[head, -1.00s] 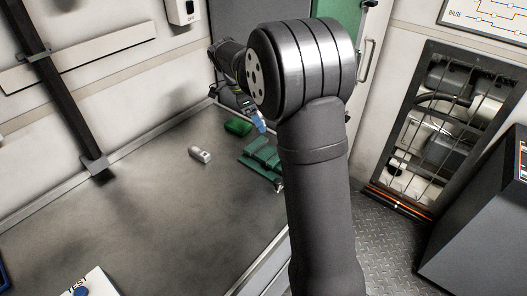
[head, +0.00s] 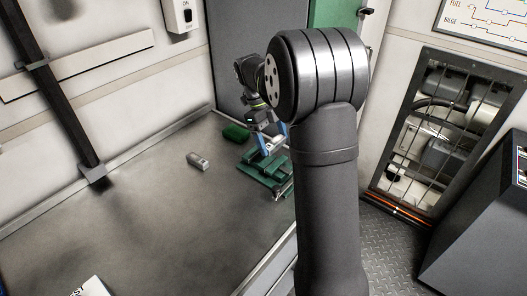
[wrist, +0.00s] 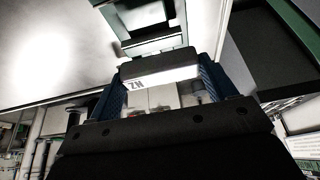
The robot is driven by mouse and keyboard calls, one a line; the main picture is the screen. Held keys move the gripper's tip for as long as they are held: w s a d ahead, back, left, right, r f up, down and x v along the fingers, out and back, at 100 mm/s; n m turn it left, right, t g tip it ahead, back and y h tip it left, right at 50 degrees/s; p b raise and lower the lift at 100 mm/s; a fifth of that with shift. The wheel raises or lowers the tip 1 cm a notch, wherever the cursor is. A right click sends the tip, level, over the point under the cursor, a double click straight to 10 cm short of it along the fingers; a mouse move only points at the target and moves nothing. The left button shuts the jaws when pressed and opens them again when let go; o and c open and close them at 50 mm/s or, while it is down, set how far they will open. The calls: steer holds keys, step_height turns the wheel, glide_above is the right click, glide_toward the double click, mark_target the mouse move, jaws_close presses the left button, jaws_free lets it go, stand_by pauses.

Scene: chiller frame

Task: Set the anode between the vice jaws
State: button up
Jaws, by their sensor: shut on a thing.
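The anode (wrist: 160,75) is a block with a pale face marked ZN and a dark side, held crosswise in my gripper (wrist: 163,84). My gripper's blue fingers are shut on its two ends. In the head view my gripper (head: 270,139) is at the far end of the bench, just above and behind the green vice (head: 264,172), with the pale anode between its fingers. The vice (wrist: 143,16) also shows in the wrist view, beyond the anode, with a dark gap between its green parts. I cannot tell the exact height of the anode over the jaws.
A green block (head: 236,132) stands on the bench (head: 140,220) left of the vice. A small grey object (head: 198,161) lies nearer, with clear bench around it. A wall (head: 150,90) with a dark post (head: 70,110) borders the left side.

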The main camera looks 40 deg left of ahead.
mark_target(267, 162)
steer(key=a+f, duration=0.1)
steer(key=s+a, duration=0.1)
steer(key=shift+a+f, duration=0.3)
steer(key=shift+f, duration=2)
steer(key=shift+f, duration=0.1)
steer(key=o, duration=1.3)
steer(key=shift+f, duration=0.1)
steer(key=shift+c, duration=0.2)
steer(key=v, duration=1.2)
steer(key=shift+r, duration=0.25)
